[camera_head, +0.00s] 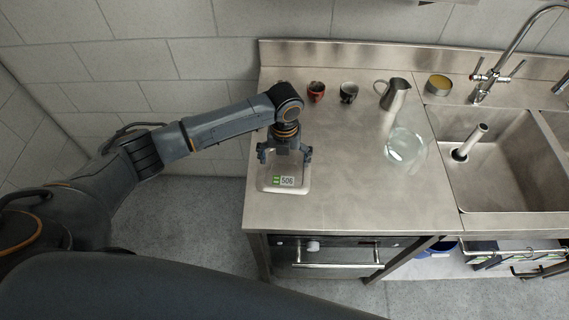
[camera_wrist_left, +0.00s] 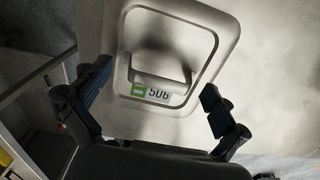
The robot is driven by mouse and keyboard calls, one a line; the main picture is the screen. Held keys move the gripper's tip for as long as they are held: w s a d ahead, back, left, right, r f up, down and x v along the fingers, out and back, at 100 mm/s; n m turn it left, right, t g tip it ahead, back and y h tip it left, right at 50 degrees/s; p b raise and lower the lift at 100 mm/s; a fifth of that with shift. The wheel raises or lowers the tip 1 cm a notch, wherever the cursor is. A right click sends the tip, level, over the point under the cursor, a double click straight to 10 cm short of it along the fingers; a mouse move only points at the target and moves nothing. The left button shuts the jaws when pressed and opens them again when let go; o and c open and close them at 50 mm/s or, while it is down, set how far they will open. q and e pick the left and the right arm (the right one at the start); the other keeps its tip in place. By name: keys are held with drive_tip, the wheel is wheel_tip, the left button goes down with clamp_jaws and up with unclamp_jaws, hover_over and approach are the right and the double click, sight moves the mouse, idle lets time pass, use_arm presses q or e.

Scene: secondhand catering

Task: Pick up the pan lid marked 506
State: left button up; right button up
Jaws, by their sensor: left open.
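The pan lid marked 506 (camera_head: 268,184) is a grey metal rectangle with rounded corners, lying at the left end of the steel counter. Its green and white label reads 506. My left gripper (camera_head: 285,155) is above the lid, open and empty, and hides its far part in the head view. In the left wrist view the lid (camera_wrist_left: 207,40) shows a raised handle (camera_wrist_left: 160,78) across its middle, with the label beside it. The two fingers of my left gripper (camera_wrist_left: 156,78) are spread on either side of the handle. My right gripper is not in view.
A red cup (camera_head: 316,91), a dark cup (camera_head: 348,92), a metal jug (camera_head: 394,95) and a round tin (camera_head: 439,84) stand along the back. A clear glass vessel (camera_head: 404,147) stands left of the sink (camera_head: 505,165). The counter's front middle (camera_head: 350,205) is clear.

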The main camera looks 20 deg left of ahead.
use_arm(q)
drive_tip(key=c, duration=1.4)
